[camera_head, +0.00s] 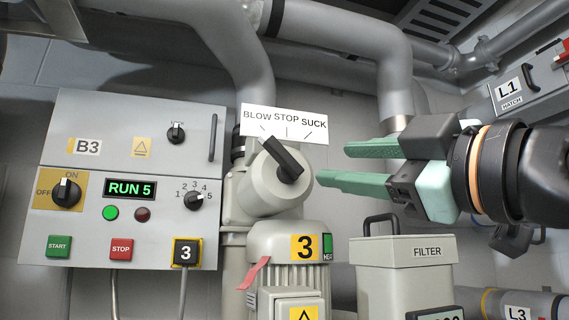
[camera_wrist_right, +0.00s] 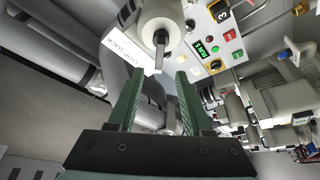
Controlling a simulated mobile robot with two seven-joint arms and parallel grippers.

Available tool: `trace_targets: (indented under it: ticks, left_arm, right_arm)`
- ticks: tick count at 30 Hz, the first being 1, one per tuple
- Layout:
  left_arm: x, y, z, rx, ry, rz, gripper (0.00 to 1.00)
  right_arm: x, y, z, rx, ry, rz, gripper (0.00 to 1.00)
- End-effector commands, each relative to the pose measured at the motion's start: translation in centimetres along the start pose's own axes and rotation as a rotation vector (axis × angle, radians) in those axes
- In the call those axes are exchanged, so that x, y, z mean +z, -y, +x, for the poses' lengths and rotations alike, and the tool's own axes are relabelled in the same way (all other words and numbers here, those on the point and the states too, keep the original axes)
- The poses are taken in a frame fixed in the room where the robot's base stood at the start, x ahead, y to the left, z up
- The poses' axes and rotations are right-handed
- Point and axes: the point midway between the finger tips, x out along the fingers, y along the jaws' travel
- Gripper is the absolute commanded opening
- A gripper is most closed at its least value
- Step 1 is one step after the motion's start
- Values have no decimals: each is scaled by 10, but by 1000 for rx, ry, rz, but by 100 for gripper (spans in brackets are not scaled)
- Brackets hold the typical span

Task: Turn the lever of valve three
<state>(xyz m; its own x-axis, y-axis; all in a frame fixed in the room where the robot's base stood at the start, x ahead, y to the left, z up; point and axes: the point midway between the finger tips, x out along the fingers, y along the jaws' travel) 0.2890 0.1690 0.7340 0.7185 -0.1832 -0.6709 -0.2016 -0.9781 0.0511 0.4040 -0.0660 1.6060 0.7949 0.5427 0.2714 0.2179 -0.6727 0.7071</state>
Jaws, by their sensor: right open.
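The black lever (camera_head: 283,160) of valve three sits on the round grey valve housing (camera_head: 262,194), slanting up and to the left, toward the BLOW side of the white BLOW STOP SUCK card (camera_head: 287,123). My right gripper (camera_head: 333,164) comes in from the right with its green fingers apart and empty, to the right of the lever and not touching it. In the right wrist view the lever (camera_wrist_right: 160,52) shows beyond the fingertips, between them in the picture. My left gripper is not in view.
The blower motor (camera_head: 290,245) marked 3 stands below the valve. Left is control box B3 (camera_head: 135,165), with knobs, buttons and a RUN 5 display (camera_head: 129,188). A FILTER box (camera_head: 404,266) stands below my right gripper. Large grey pipes (camera_head: 340,40) run above and behind.

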Motion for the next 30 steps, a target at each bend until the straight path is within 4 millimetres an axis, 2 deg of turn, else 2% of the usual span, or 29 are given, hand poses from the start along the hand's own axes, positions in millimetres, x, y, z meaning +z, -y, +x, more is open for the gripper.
trace_targets:
  ticks: [12, 16, 22, 30]
  left_arm:
    - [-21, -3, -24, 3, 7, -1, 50]
    - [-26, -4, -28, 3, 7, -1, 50]
    - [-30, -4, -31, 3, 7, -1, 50]
    - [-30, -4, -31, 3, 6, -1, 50]
  right_arm:
    - [-2, -1, 82, -4, 2, 2, 50]
    - [-1, -1, 101, -3, 3, 2, 50]
    - [0, 0, 116, -1, 2, 1, 50]
    - [1, 1, 118, -1, 1, 1, 50]
